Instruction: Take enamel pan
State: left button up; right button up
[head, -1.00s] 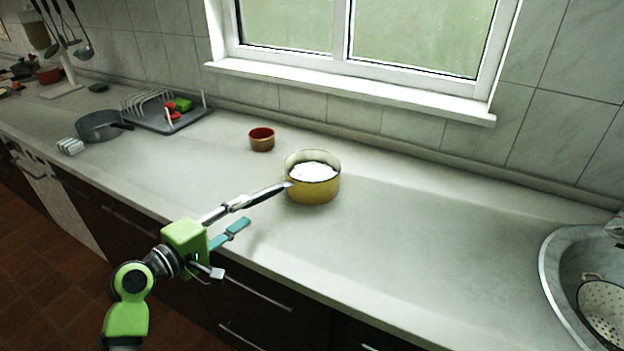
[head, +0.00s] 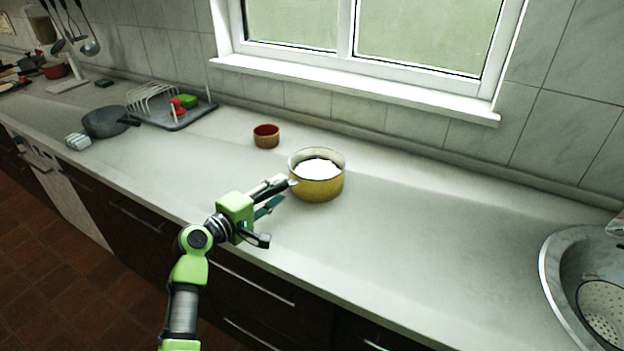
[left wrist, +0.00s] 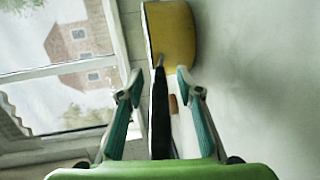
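The yellow enamel pan (head: 318,188) stands upright on the counter, with something white inside it. In the left wrist view the pan's yellow side (left wrist: 174,38) shows at the top. Its dark handle (left wrist: 160,108) runs down from it between my fingers. My left gripper (head: 279,193) is at the pan's left side, over the handle, and mostly hides it in the head view. In the left wrist view my left gripper (left wrist: 159,86) is open, one finger on each side of the handle, with gaps showing. My right gripper is in neither view.
A small red-brown cup (head: 266,136) stands behind and left of the pan. A dish rack (head: 160,104) and a grey pan (head: 104,122) are farther left. A sink (head: 562,272) is at the right. The counter right of the pan is clear.

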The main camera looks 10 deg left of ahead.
pick_arm(q)
grip_shut()
jog(key=shift+w+a+r, duration=0.1)
jog(key=shift+r, duration=0.3)
jog(key=shift+r, duration=0.15)
